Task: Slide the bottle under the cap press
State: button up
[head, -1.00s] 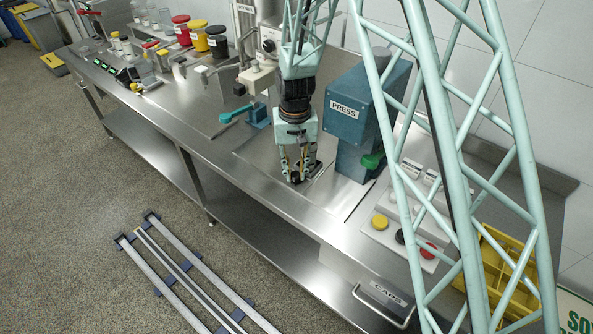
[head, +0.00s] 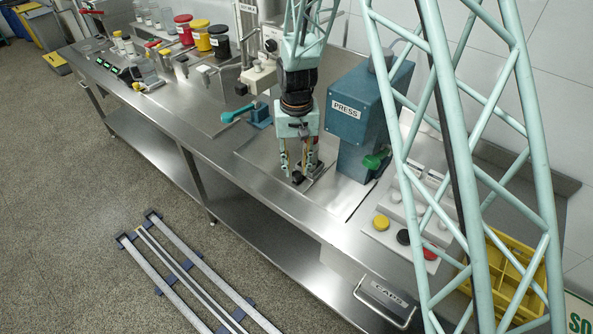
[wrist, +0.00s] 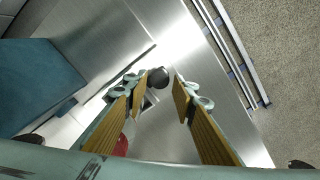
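My gripper (head: 301,172) points down over the steel bench in front of the blue press (head: 344,125), which is labelled PRESS. Its two yellow-padded fingers are apart; in the wrist view my gripper (wrist: 161,84) is open too. A small dark round thing (wrist: 158,78) shows at the fingertips, nearer the left finger; it also shows low between the fingers in the head view (head: 297,178). It may be the bottle's top, but I cannot tell. No bottle body is clear. The press (wrist: 40,85) fills the left of the wrist view.
A green lever (head: 376,160) sticks out of the press. Yellow, black and red round pieces (head: 381,222) lie on a panel at right. A teal-handled clamp (head: 240,114) is left of my gripper. Coloured jars (head: 201,36) stand at the back left. The front bench strip is clear.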

notch_tip(320, 180, up, 10)
dwell(0.6)
jog(key=shift+f, duration=0.1)
dwell(0.3)
